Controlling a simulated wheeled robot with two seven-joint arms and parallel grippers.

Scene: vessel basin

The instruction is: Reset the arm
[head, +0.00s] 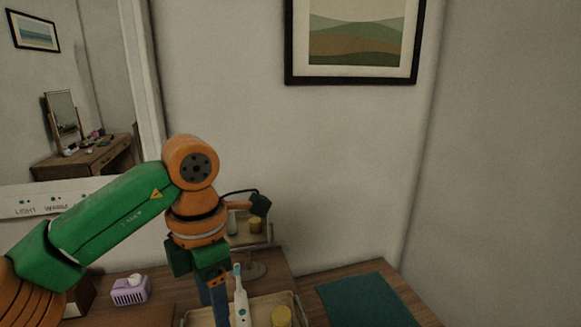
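My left arm comes in from the left, bends at an orange joint and points its gripper (216,303) downward over the tray (288,299). The fingers run down to the bottom edge of the picture. Their tips are hard to make out, so I cannot tell whether they are open or shut. A white electric toothbrush (241,306) with a blue-tipped head stands upright just right of the fingers. I cannot tell whether they touch it. My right gripper is not in view.
A small stand mirror (255,243) is behind my gripper. A purple-and-white box (131,290) stands on the left. A dark teal mat (364,301) lies flat on the right. A framed picture (352,40) hangs above.

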